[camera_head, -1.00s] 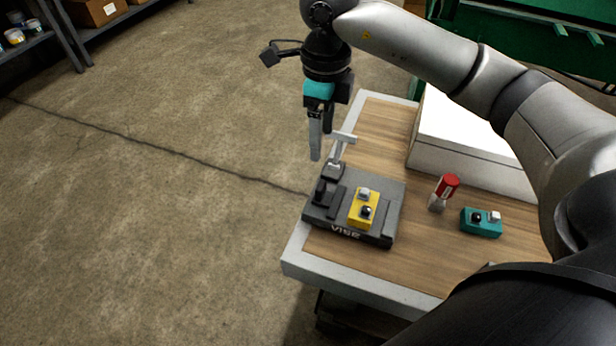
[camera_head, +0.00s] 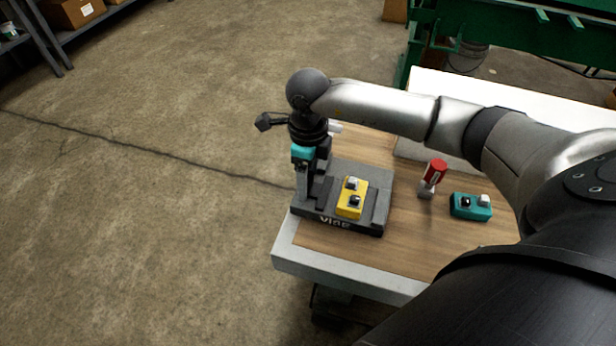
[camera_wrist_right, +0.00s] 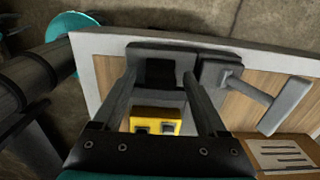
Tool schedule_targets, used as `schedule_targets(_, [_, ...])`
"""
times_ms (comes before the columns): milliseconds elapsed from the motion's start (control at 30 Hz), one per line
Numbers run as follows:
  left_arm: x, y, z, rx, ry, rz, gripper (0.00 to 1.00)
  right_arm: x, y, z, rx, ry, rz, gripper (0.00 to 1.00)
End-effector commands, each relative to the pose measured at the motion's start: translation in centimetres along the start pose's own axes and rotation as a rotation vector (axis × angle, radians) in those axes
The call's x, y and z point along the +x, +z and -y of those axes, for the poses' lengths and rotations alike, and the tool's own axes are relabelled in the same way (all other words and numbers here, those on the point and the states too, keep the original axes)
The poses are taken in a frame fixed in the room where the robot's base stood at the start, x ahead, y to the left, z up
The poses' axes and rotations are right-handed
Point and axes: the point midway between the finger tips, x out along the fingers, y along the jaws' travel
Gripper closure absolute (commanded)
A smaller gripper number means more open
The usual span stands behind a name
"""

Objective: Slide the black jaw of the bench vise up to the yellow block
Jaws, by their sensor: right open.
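The grey bench vise (camera_head: 362,172) stands near the left corner of the bench in the head view. The yellow block (camera_head: 351,198) sits on it, with a black and a pale knob on top. The black jaw (camera_head: 321,192) is left of the block, partly hidden by my right gripper (camera_head: 304,194). That gripper is open, pointing down at the vise's left side. In the right wrist view, the black jaw (camera_wrist_right: 159,72) shows between the fingertips and the yellow block (camera_wrist_right: 157,121) lies nearer the palm. I cannot tell whether the fingers touch the jaw. My left gripper is out of view.
A red-topped holder (camera_head: 433,177) and a teal block (camera_head: 471,206) stand right of the vise on the wooden bench (camera_head: 400,245). A grey T-shaped handle (camera_wrist_right: 262,101) stands close beside the right gripper in the wrist view.

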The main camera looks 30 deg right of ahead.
Motion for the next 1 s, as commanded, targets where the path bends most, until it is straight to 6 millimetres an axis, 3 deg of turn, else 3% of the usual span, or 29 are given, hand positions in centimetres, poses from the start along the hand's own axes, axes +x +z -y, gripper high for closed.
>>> schedule_targets(333, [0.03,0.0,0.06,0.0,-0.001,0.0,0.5,0.37,0.03,0.01,0.0,-0.001,0.001,0.26])
schedule_targets(1000, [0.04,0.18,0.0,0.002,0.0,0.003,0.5,0.32,0.03,0.02,0.0,-0.001,0.001,1.0])
